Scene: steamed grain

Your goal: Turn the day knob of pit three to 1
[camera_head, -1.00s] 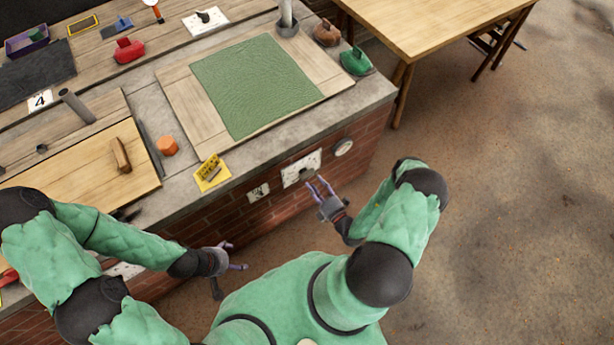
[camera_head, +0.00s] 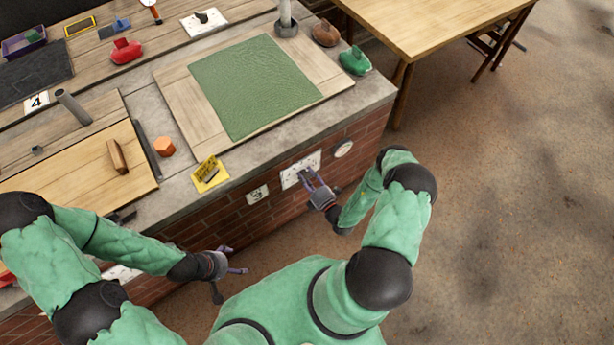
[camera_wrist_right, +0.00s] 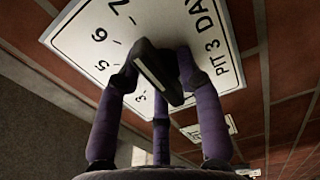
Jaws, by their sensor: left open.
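The white PIT 3 dial plate (camera_wrist_right: 85,45) is on the brick front; its figures 3, 5, 6 and 7 show in the right wrist view. It also shows in the head view (camera_head: 290,180). The dark bar-shaped knob (camera_wrist_right: 158,72) stands out from the plate, slanted in the picture; which figure it points at is unclear. My right gripper (camera_head: 312,178) is at the plate, its purple fingers (camera_wrist_right: 157,80) on both sides of the knob; whether they press on it I cannot tell. My left gripper (camera_head: 235,260) is open and empty, left of the plate and apart from it.
The counter above holds a green cloth (camera_head: 258,85), a yellow card (camera_head: 209,174) and an orange block (camera_head: 164,146).

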